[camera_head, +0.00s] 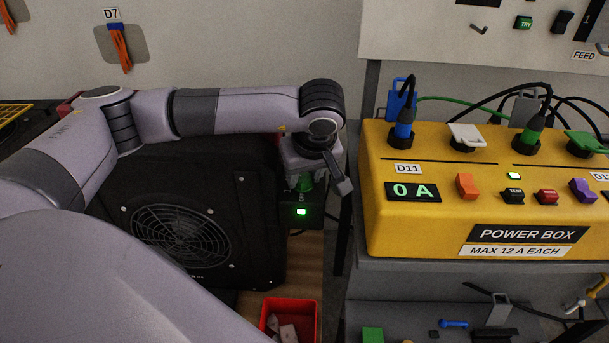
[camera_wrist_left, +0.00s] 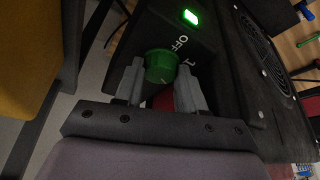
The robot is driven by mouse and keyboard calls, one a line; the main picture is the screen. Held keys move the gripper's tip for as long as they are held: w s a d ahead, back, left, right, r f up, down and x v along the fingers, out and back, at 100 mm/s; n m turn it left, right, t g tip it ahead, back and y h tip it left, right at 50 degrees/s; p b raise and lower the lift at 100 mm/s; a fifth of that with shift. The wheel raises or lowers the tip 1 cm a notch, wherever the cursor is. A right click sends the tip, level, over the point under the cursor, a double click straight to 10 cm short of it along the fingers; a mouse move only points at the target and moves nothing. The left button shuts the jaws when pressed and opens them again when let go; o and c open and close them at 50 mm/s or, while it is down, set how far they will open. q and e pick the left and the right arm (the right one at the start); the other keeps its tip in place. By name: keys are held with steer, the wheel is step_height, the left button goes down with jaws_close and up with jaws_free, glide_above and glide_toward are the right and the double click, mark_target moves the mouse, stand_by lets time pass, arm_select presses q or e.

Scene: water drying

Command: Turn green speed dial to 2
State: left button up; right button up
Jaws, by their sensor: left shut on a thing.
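The green speed dial (camera_wrist_left: 160,66) sits on a black control box (camera_head: 311,213) at the right side of the black fan unit (camera_head: 180,236). It shows in part under my gripper in the head view (camera_head: 305,184). My left gripper (camera_wrist_left: 159,80) is shut on the dial, with one grey finger on each side of it. The labels OFF and 1 show beside the dial in the left wrist view; no label 2 can be read. I cannot tell exactly where the dial points. A green light (camera_head: 301,212) glows on the box. My right gripper is not in view.
A yellow power box (camera_head: 412,225) with plugs, coloured switches and a green 0 A display (camera_head: 413,191) stands on the right. A red bin (camera_head: 268,318) sits below the fan. A narrow gap lies between the fan's control box and the power box.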

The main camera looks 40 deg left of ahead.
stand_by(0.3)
arm_select(q)
steer(key=o, duration=1)
steer(key=shift+o, duration=0.3)
steer(key=shift+r, duration=0.1)
steer(key=v, duration=0.7)
